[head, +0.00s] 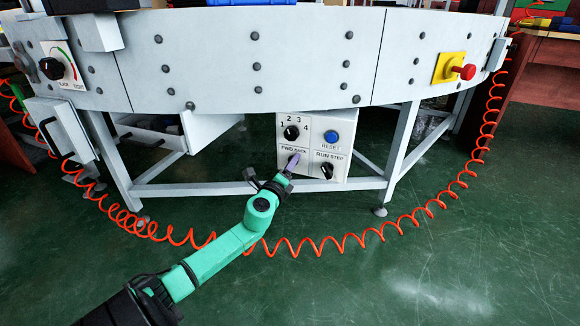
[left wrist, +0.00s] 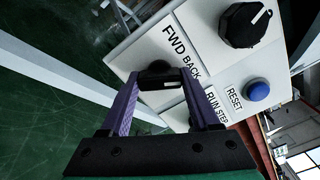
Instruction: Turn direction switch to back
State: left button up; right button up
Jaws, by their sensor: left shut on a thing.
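The direction switch (left wrist: 157,69) is a black knob under the FWD BACK label on a white control box (head: 312,118) below the conveyor. My left gripper (head: 290,164) reaches it from below in the head view and covers most of it. In the left wrist view its two purple fingers (left wrist: 163,80) stand on either side of the knob and are shut on it. A short white mark shows on the knob; I cannot tell for sure which label it points to. My right gripper is not in view.
The box also holds a 1-2-3-4 knob (head: 292,132), a blue RESET button (head: 331,137) and a RUN STEP knob (head: 327,171). A red emergency button (head: 466,72) is at the right. A coiled orange cable (head: 400,222) hangs below, behind my arm. White legs (head: 402,145) flank the box.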

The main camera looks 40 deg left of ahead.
pick_arm(q)
jog(key=o, duration=1.4)
jog(key=shift+c, duration=0.2)
jog(key=p+v, duration=0.2)
jog(key=v, duration=1.2)
jog(key=shift+s, duration=0.3)
jog(key=shift+d+f, duration=0.1)
jog(key=shift+d, duration=0.05)
